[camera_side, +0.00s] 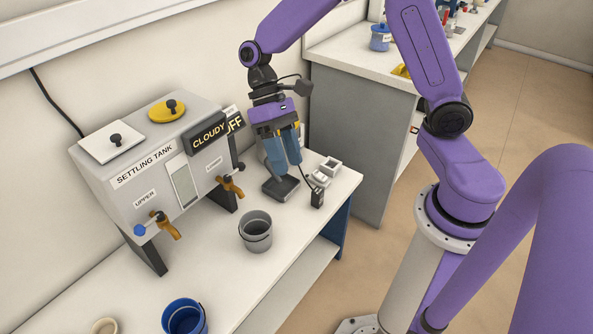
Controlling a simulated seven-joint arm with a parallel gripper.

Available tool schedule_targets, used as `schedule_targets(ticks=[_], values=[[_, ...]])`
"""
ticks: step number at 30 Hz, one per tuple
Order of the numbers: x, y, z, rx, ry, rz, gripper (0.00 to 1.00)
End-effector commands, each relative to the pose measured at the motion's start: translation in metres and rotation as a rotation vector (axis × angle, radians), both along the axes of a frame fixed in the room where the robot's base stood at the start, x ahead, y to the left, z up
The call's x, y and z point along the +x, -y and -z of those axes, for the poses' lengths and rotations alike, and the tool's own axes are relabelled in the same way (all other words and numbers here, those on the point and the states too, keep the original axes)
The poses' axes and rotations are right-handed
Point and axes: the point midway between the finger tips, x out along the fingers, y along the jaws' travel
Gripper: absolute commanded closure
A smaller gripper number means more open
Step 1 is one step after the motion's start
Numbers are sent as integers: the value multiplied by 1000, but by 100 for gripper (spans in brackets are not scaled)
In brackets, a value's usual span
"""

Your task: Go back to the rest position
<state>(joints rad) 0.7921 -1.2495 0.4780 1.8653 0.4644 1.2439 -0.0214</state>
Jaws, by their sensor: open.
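My gripper (284,171) hangs pointing down on the purple arm, to the right of the settling tank. Its two blue fingers are a little apart, and I see nothing held between them. A dark flat device (281,189) lies on the bench just below the fingertips. Whether the fingertips touch it cannot be told from this view. The rest position itself is not marked in the picture.
The grey settling tank (135,184) with orange taps stands left of my gripper. A grey bucket (256,232) and a blue bucket (184,317) stand on the white bench (215,265). A small white box (330,166) and a cabled dark block (317,198) sit right.

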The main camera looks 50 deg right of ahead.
Motion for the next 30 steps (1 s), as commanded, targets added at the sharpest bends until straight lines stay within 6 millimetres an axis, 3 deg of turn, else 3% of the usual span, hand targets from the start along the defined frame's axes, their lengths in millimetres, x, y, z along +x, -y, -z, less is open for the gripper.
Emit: schedule_targets(ticks=[1,6,15,21,30], values=[[-17,-1,-9,-11,48,-67,48],[-66,6,-25,-39,200,-278,48],[-133,37,-39,-15,477,-638,48],[-155,53,-39,23,599,-793,48],[-160,58,-38,37,635,-840,48]])
